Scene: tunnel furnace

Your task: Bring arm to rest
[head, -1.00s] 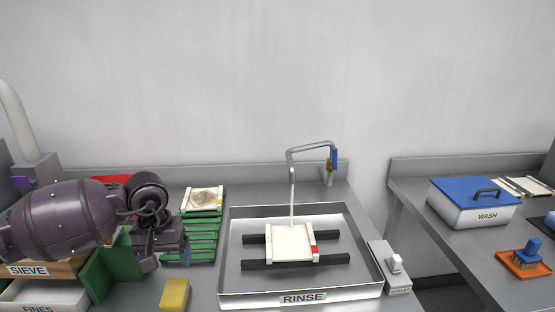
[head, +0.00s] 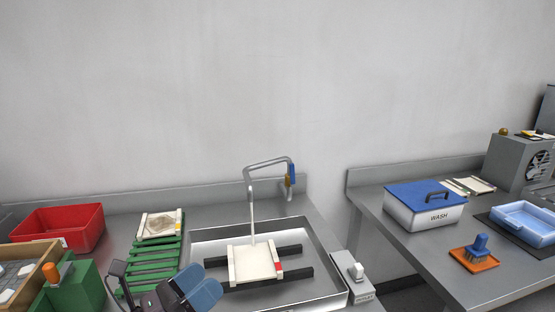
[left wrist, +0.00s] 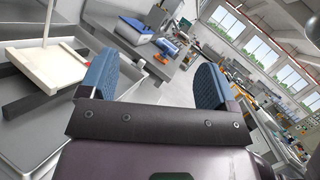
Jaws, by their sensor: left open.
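My left gripper (head: 190,290) is at the bottom of the head view, in front of the rinse sink's left front corner. Its two blue fingers stand apart with nothing between them, as the left wrist view also shows (left wrist: 155,85). In the left wrist view the gap faces out across the room. The rest of my left arm is mostly cut off by the lower edge of the head view. My right gripper shows in neither view.
The rinse sink (head: 335,262) holds a white frame (head: 253,264) on two dark bars under a tap (head: 252,205). A green rack (head: 155,262), a red bin (head: 60,228) and a green box (head: 80,288) stand left. A wash box (head: 425,208) is on the right table.

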